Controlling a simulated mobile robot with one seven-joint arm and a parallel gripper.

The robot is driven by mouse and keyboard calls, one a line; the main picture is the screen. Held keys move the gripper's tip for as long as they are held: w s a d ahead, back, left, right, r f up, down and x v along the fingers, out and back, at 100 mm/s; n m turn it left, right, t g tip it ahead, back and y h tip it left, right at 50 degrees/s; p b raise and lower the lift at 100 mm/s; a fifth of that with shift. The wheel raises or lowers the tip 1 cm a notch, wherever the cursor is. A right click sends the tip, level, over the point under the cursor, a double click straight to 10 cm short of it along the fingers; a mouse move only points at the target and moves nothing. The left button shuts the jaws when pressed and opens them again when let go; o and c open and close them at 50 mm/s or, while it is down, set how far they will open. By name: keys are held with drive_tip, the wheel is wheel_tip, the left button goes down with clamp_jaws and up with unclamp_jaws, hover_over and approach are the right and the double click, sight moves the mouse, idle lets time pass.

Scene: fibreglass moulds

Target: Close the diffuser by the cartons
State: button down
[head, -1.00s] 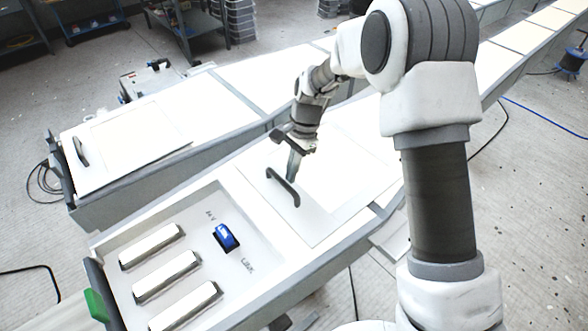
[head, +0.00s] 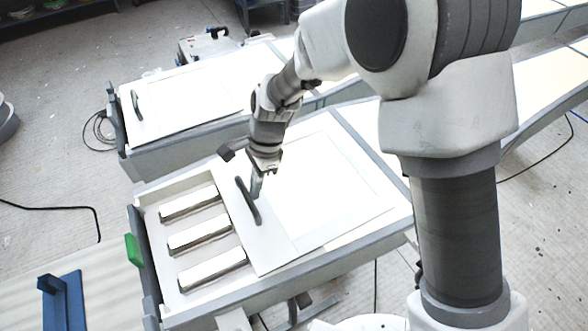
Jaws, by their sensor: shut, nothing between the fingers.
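The diffuser is a white sliding panel (head: 345,200) with a dark bar handle (head: 247,201), on the near light box (head: 300,262). It covers the right part of the box. The bay to its left is open and shows three white bars (head: 198,234). My gripper (head: 257,189) is shut, pointing down at the right side of the handle, with nothing between the fingers. It appears to touch the handle, but I cannot tell for sure. No cartons can be made out.
A second light box with a similar white panel (head: 185,103) and dark handle (head: 136,102) stands behind. A green block (head: 131,250) is on the near box's left end. A blue object (head: 64,301) is at lower left. Floor is open at left.

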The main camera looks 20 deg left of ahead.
drive_tip(key=s+a, duration=0.4)
drive_tip(key=s+a+p, duration=0.1)
drive_tip(key=s+a, duration=0.3)
drive_tip(key=s, duration=0.1)
drive_tip(key=s+a, duration=0.4)
drive_tip(key=s, duration=0.1)
drive_tip(key=shift+s+a, duration=0.1)
drive_tip(key=shift+a, duration=0.25)
drive_tip(key=w+d, duration=0.1)
drive_tip(key=w+d+f, duration=0.1)
drive_tip(key=w+d, duration=0.1)
drive_tip(key=shift+w, duration=0.25)
drive_tip(key=v, duration=1)
drive_tip(key=shift+b, duration=0.4)
drive_tip(key=shift+a+r, duration=0.1)
drive_tip(key=shift+r, duration=0.05)
